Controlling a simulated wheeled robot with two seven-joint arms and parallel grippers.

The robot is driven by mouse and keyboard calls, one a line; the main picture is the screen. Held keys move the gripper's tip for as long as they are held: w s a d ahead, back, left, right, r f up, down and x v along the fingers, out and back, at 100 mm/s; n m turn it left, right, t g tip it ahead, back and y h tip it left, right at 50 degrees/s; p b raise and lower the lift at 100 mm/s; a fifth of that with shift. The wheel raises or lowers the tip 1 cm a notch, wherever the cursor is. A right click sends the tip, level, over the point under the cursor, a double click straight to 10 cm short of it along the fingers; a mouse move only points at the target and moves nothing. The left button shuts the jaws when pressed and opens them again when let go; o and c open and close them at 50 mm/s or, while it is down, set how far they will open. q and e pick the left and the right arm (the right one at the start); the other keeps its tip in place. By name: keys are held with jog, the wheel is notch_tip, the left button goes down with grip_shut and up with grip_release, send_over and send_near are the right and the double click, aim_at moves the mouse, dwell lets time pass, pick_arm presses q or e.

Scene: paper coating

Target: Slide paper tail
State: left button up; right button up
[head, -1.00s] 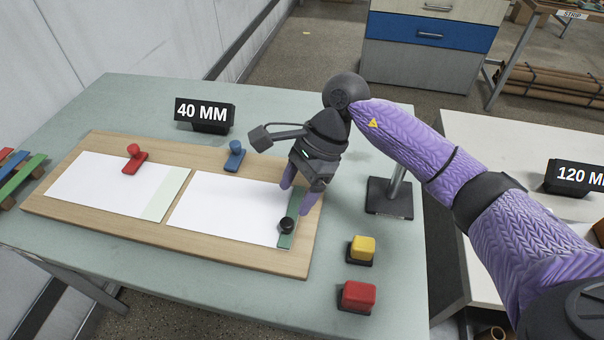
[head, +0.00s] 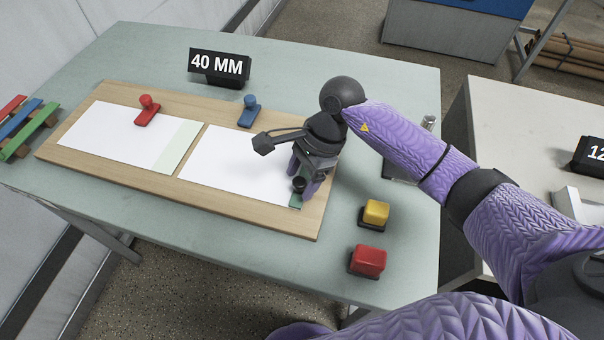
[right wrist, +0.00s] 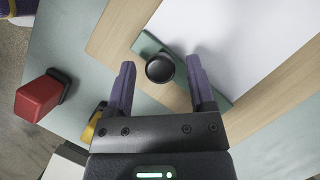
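The right white sheet (head: 230,165) lies on the wooden board (head: 250,221), with a green bar (head: 296,202) at its right end. A black round knob (head: 299,185) stands on the bar; it also shows in the right wrist view (right wrist: 160,68). My right gripper (head: 304,178) is over the bar. In the right wrist view its fingers (right wrist: 163,80) are apart, one on each side of the knob, with gaps visible. A left white sheet (head: 115,135) has a pale green band (head: 178,145) at its right end. My left gripper is out of view.
Red (head: 147,112) and blue (head: 249,113) knobbed pieces stand at the board's back edge. A yellow button (head: 376,212) and a red button (head: 368,260) sit right of the board. A "40 MM" sign (head: 219,66) stands behind. Coloured slats (head: 25,125) lie at left.

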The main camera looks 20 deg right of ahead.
grip_shut()
dwell(1.2)
